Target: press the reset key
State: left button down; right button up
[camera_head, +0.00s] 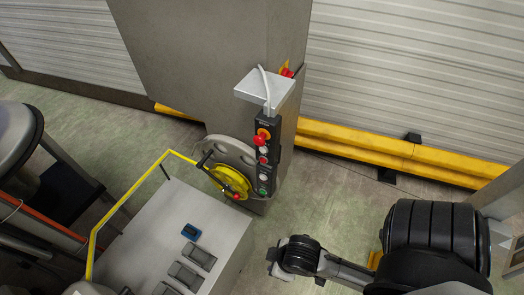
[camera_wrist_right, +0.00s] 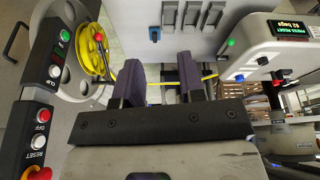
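The black control panel (camera_head: 268,158) stands upright on the grey machine column. In the right wrist view the white reset key (camera_wrist_right: 38,141), labelled RESET, sits on this panel (camera_wrist_right: 55,50) between the red OFF key (camera_wrist_right: 43,115) and a red emergency button (camera_wrist_right: 40,172). The reset key also shows small in the head view (camera_head: 264,150). My right gripper (camera_head: 271,262) is right of and nearer than the panel, apart from it. Its two dark fingers (camera_wrist_right: 163,82) are spread with nothing between them. My left gripper is not in view.
A yellow reel (camera_head: 232,182) is beside the panel. A pale table (camera_head: 215,225) with a yellow rail (camera_head: 130,197) lies below it. A screen (camera_wrist_right: 292,29) reads "PRESS RESET" and "52 bags". Open floor (camera_head: 325,205) lies right of the column.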

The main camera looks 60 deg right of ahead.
grip_shut()
dwell(1.2)
